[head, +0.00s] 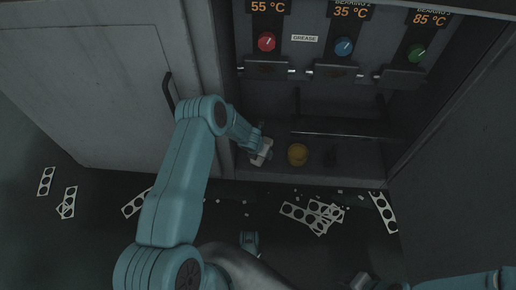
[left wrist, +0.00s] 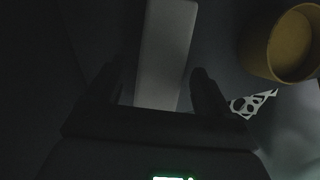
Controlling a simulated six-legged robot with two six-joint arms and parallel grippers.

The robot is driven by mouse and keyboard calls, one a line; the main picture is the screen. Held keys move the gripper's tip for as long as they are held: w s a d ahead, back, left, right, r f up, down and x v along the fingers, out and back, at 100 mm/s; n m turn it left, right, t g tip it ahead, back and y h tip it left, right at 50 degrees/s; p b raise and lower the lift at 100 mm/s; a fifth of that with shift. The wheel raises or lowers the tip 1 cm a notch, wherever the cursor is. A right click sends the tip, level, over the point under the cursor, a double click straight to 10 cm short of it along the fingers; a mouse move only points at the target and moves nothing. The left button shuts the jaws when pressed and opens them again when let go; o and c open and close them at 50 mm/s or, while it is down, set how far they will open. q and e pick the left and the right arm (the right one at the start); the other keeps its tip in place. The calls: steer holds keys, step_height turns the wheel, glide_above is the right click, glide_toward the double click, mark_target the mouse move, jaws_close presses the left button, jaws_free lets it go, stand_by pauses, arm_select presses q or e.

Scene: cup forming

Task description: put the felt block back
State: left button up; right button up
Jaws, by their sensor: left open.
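A pale grey block (left wrist: 165,50), which looks like the felt block, lies between the two dark fingers of my left gripper (left wrist: 156,80) in the left wrist view. The fingers stand apart on either side of it, with a gap showing at the right. In the head view my left gripper (head: 261,150) is low at the cabinet's bottom shelf, left of a yellow cup (head: 297,154). The block cannot be told apart from the gripper there. My right gripper (head: 364,281) is partly cut off at the bottom edge, and its jaws are unclear.
The yellow cup stands close by, at the upper right of the left wrist view (left wrist: 289,45). A dark item (head: 331,156) is right of it. A dark bar (head: 345,135) runs above the shelf. Punched strips (head: 318,215) and scraps litter the floor. A closed door (head: 90,90) is at left.

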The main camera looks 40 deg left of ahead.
arm_select(q)
steer(key=a+p+v, duration=0.1)
steer(key=p+v, duration=0.1)
steer(key=v, duration=0.9)
steer(key=s+d+m+g+h, duration=0.2)
steer(key=s+d+m, duration=0.9)
steer(key=m, duration=0.6)
steer(key=s+d+r+m+g+h, duration=0.1)
steer(key=s+d+m+h, duration=0.1)
steer(key=s+d+m, duration=0.9)
steer(key=d+m, duration=0.1)
steer(key=m, duration=0.6)
steer(key=shift+s+r+g+h, duration=0.15)
steer(key=shift+s+g+h, duration=0.05)
steer(key=shift+g+h, duration=0.2)
steer(key=shift+d, duration=0.1)
